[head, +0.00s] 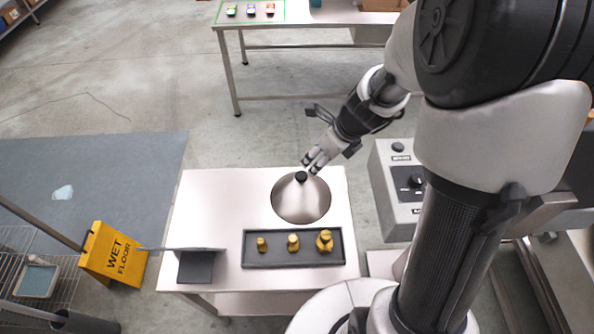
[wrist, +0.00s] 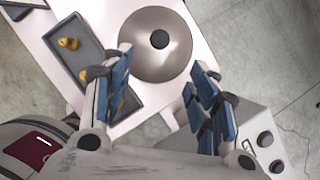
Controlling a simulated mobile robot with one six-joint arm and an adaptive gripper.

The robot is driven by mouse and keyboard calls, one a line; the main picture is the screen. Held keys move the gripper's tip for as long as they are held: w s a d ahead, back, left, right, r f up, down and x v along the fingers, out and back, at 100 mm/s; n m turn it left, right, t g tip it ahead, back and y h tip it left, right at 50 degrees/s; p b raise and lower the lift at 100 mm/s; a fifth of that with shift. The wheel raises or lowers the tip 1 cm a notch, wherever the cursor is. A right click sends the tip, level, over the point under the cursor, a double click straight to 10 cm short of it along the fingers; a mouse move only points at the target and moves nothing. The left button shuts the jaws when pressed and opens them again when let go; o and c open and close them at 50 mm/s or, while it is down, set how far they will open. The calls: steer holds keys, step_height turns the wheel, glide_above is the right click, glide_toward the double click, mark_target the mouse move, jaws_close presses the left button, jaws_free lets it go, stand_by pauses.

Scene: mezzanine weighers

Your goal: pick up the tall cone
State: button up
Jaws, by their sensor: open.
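The tall cone (head: 300,203) is a silver metal cone with a black knob on top, standing upright on the white table. In the wrist view the cone (wrist: 156,65) appears from above as a shiny round disc with the knob near its middle. My gripper (head: 311,164) is open and empty, its fingers angled down close above the knob. In the wrist view my gripper (wrist: 164,72) has its blue-padded fingers spread, with the knob a little beyond the gap between the tips. I cannot see contact.
A dark tray (head: 292,262) with several brass weights lies in front of the cone on the white table (head: 215,205). A dark plate with an upright panel (head: 196,262) stands at its left corner. A grey control box (head: 398,190) is at right, a yellow wet-floor sign (head: 112,255) at left.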

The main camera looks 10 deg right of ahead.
mark_target(302, 175)
steer(key=b+x, duration=0.7)
steer(key=x, duration=0.8)
steer(key=shift+w+a+f, duration=0.15)
steer(key=shift+w+f, duration=0.05)
steer(key=shift+f, duration=0.05)
steer(key=shift+r, duration=0.15)
steer(key=shift+c, duration=0.6)
jaws_close()
